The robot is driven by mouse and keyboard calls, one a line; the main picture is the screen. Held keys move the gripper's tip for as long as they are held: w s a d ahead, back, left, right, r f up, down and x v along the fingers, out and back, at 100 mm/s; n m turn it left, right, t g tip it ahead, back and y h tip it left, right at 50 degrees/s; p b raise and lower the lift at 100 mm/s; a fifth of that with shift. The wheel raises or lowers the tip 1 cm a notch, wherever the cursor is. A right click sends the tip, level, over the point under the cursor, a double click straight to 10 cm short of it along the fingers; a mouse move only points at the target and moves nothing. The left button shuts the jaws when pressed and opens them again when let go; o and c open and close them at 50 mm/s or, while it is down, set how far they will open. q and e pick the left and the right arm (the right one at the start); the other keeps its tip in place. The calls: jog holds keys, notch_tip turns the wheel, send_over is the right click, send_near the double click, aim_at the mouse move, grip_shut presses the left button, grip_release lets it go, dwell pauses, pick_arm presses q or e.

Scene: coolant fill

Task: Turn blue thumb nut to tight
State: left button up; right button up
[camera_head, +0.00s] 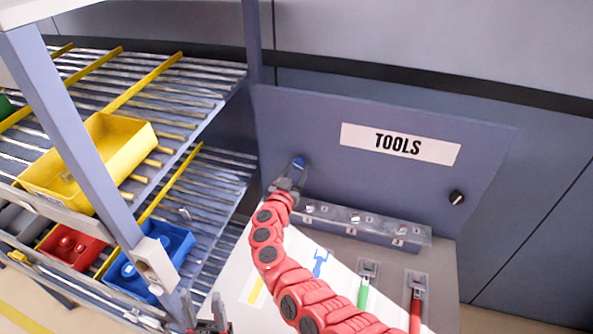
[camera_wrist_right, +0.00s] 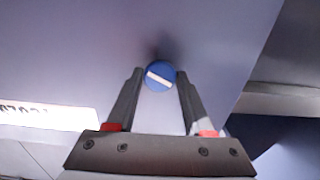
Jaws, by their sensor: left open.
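The blue thumb nut (camera_head: 298,162) is on the upright blue-grey panel, left of the TOOLS sign. In the right wrist view the nut (camera_wrist_right: 160,76) is a round blue head with a white line that slants down to the right. My right gripper (camera_head: 289,181) reaches up to the nut. The nut's front face is clear there. My left gripper (camera_head: 207,318) is open and empty at the bottom edge of the head view, away from the panel.
A black knob (camera_head: 457,198) is on the panel at right. Below stands a grey holder strip (camera_head: 365,226) and a bench with green (camera_head: 363,293) and red (camera_head: 415,313) handled tools. A roller rack with a yellow bin (camera_head: 128,132) and a blue bin (camera_head: 180,243) stands at left.

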grip_shut()
jog(key=shift+m, duration=0.4)
jog(key=m+b, duration=0.1)
jog(key=m, duration=0.2)
jog(key=shift+f+b, duration=0.15)
jog(key=shift+b, duration=0.25)
jog(key=m+b, duration=0.2)
jog(key=m, duration=0.1)
jog(key=shift+m, duration=0.3)
jog(key=m+b, duration=0.3)
jog(key=m, duration=0.2)
jog(key=shift+a, duration=0.1)
jog(key=shift+m+b, duration=0.85)
jog(key=shift+m, duration=0.45)
jog(key=shift+r, duration=0.2)
